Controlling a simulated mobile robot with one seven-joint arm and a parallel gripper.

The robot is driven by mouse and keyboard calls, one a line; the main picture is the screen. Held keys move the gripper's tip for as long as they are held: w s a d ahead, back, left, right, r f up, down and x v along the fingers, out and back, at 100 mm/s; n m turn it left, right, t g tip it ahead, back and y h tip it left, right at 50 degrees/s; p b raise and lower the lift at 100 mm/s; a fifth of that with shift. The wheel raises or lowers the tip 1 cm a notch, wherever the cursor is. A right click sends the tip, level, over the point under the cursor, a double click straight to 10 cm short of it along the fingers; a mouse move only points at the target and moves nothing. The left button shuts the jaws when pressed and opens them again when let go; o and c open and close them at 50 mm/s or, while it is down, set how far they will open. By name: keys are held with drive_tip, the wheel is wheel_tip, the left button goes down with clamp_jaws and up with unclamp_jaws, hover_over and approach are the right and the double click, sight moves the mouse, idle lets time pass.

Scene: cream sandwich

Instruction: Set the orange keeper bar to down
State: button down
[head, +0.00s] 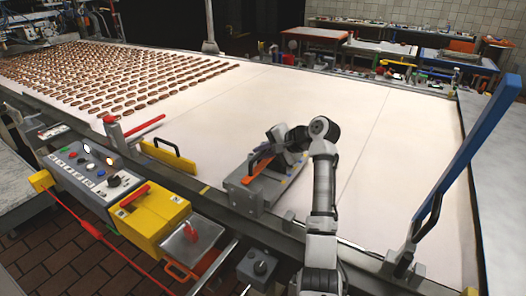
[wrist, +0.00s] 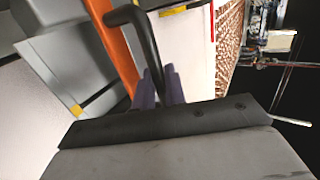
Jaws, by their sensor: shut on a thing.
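The orange keeper bar (head: 258,169) is at the grey metal block (head: 264,193) on the front edge of the white belt. In the head view it slants up to the right; I cannot tell its exact setting. It also shows in the wrist view (wrist: 112,45), to the left of my fingers. A black bent handle (wrist: 148,42) runs down between my purple fingertips. My gripper (wrist: 160,88) appears shut on this handle, close beside the orange bar. In the head view my gripper (head: 285,150) is above the block, and its fingertips are mostly hidden.
A yellow plate with a black handle (head: 167,156) stands left of the block. A control panel (head: 95,168) and a yellow box (head: 150,215) are at the front left. A blue lever (head: 470,140) rises at the right. The belt (head: 385,150) behind the block is clear.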

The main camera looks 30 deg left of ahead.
drive_tip(key=shift+f, duration=0.15)
drive_tip(key=c, duration=1.8)
unclamp_jaws()
drive_tip(key=shift+d, duration=0.1)
drive_tip(key=b+v, duration=0.4)
drive_tip(key=v, duration=0.9)
drive_tip(key=shift+d+r, duration=0.2)
drive_tip(key=shift+d, duration=0.1)
